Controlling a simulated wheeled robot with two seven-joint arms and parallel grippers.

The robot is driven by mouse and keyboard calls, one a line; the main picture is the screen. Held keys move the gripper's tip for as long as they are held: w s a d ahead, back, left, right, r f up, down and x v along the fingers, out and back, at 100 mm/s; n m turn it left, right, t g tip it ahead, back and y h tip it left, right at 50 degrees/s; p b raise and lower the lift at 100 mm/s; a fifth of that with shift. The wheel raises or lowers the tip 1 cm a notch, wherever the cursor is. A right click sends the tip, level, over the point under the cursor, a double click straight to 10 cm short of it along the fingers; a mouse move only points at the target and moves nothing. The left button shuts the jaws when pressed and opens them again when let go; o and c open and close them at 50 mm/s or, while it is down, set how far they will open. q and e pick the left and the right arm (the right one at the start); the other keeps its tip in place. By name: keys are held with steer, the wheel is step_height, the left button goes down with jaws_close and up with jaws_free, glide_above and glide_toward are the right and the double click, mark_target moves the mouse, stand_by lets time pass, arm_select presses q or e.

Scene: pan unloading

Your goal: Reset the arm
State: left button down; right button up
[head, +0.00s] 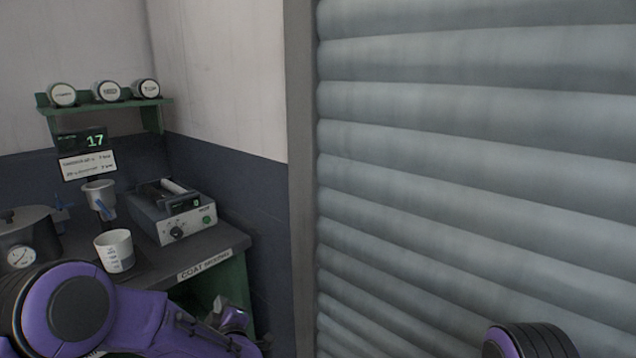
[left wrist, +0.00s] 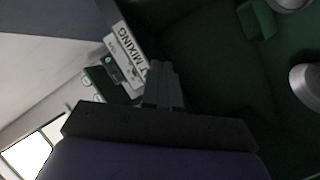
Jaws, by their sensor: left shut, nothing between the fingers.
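My left arm (head: 70,308) comes in at the lower left of the head view, in front of the dark workbench (head: 232,240). Its far end is low, by the green front of the bench below the bench sign (head: 205,267). In the left wrist view my left gripper (left wrist: 163,78) has its fingers together with nothing between them. The sign, with the word MIXING, shows just beside the fingertips in that view (left wrist: 125,52); I cannot tell the gap. Part of my right arm (head: 530,342) shows at the lower right; its gripper is out of view.
On the bench stand a white cup (head: 114,252), a grey device with a knob (head: 172,222), a funnel-like cup (head: 99,197) and a pot with a gauge (head: 30,232). A green shelf (head: 110,104) holds three jars. A grey roller shutter (head: 470,180) fills the right.

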arm_select(q)
steer(key=s+f+m+g+h, duration=0.3)
steer(key=s+f+m, duration=0.1)
steer(key=s+f, duration=0.75)
steer(key=s+a+f+m+g, duration=0.1)
steer(key=s+f, duration=0.3)
steer(key=s, duration=0.5)
steer(key=s+a+f+m+g+h, duration=0.1)
steer(key=s+a+f+m+g, duration=0.1)
steer(key=s, duration=0.8)
steer(key=s+a+f+m+g, duration=0.1)
steer(key=s+a+f+g, duration=0.2)
steer(key=s+f, duration=0.5)
steer(key=shift+s+a+m+g+h, duration=0.2)
steer(key=shift+s+m+g+h, duration=0.1)
steer(key=shift+s+g, duration=0.5)
steer(key=c, duration=1.2)
jaws_free()
steer(key=s, duration=0.2)
steer(key=f+g, duration=0.1)
steer(key=shift+s+a, duration=0.35)
steer(key=shift+s, duration=0.05)
